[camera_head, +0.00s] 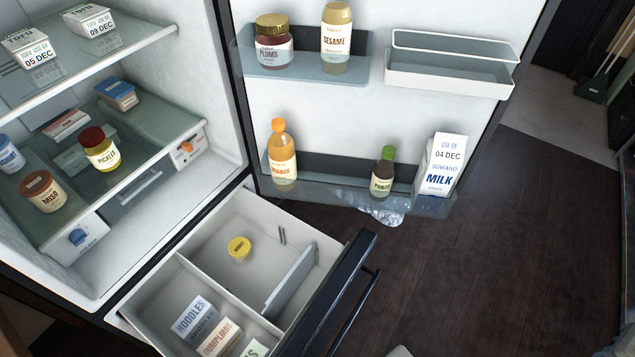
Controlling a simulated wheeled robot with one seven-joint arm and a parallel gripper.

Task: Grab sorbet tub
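A small round tub with a yellow lid (239,246) stands in the rear compartment of the open freezer drawer (190,258). It looks like the sorbet tub, but its label is too small to read. Bare drawer floor surrounds it, and nothing touches it. A grey upright divider (290,281) stands to its right, apart from it. My gripper is not in view.
The drawer's front compartment holds boxes marked noodles (194,318) and dumplings (219,339). The dark drawer front and handle (345,305) jut over the floor. The open fridge door (350,115) with loaded racks stands behind. Dark floor (500,240) at right is clear.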

